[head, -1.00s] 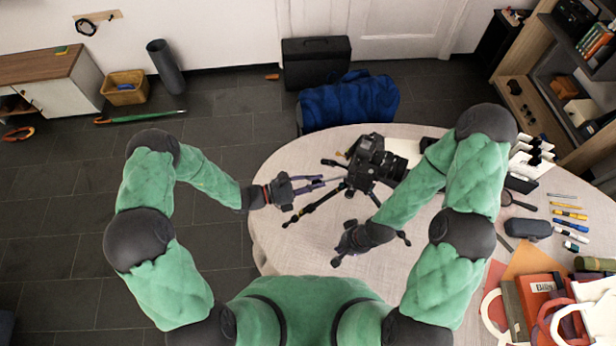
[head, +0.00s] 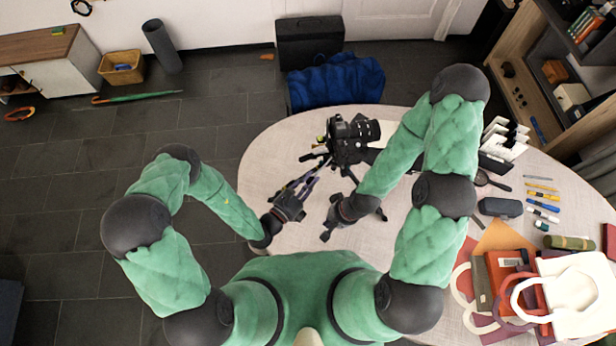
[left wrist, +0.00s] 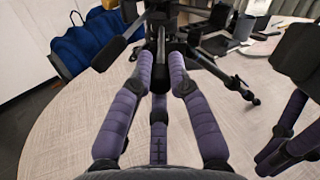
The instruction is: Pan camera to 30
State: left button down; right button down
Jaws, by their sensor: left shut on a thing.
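The black camera (head: 352,132) sits on top of the tripod (head: 343,158), which stands on the round table. Its lens points right in the head view. My left gripper (head: 316,170) is below and left of the camera. In the left wrist view its purple fingers (left wrist: 160,68) are close together on the dark pan handle (left wrist: 160,84), in front of the tripod's column. My right gripper (head: 327,232) is low over the table, in front of the tripod and right of my left gripper. Its fingers also show at the right of the left wrist view (left wrist: 264,158), but their opening is unclear.
The table's (head: 275,150) left part is bare. At its right are a glasses case (head: 500,207), several pens and markers (head: 543,205), a magnifier (head: 484,180) and bags (head: 570,290). A white rack (head: 506,138) stands at the back right. A blue duffel bag (head: 337,82) is behind the table.

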pick_arm(q)
jog(key=shift+r, duration=0.1)
dwell(0.3)
jog(key=c, duration=1.2)
grip_release()
jog(key=shift+o, duration=0.2)
jog(key=v, duration=1.2)
jog(key=shift+s+d, duration=0.1)
